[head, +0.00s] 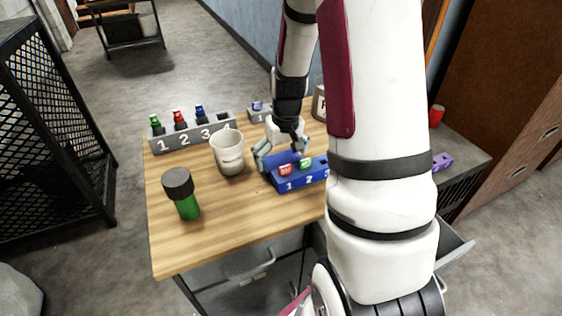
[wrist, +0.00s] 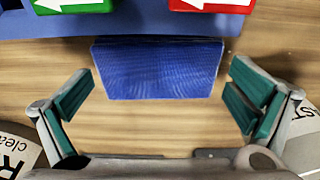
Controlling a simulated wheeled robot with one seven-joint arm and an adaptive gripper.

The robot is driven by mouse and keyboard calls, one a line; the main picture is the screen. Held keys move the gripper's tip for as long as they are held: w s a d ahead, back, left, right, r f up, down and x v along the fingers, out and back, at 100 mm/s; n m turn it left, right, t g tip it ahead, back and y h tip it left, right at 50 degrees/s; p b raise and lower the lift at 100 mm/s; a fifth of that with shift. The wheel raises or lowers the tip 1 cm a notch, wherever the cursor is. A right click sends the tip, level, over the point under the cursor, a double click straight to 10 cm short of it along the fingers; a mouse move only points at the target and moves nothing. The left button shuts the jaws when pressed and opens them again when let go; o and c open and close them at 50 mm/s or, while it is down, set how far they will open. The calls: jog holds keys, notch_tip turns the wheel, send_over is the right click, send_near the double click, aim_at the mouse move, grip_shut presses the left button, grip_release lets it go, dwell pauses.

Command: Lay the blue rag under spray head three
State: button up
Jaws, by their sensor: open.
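A blue, finely textured rectangular piece, which looks like the blue rag (wrist: 158,72), lies between my spread fingers in the wrist view. Its far edge is close to a blue holder (wrist: 130,24); I cannot tell if they touch. My gripper (wrist: 162,88) is open, with a gap on each side of the rag. In the head view my gripper (head: 282,150) is at the back of the blue holder (head: 290,183), numbered 1, 2, 3. Red (head: 286,169) and green (head: 306,163) arrow-marked pieces sit on it. My arm hides its right end and the rag is not clear there.
A grey rack (head: 190,142) numbered 1 to 4 holds green, red and blue-topped items. A white mug (head: 228,155) stands left of my gripper, a labelled can (head: 319,104) behind it. A green, black-capped container (head: 184,195) stands front left.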

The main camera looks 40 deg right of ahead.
jog(key=c, duration=0.9)
jog(key=shift+o, duration=0.2)
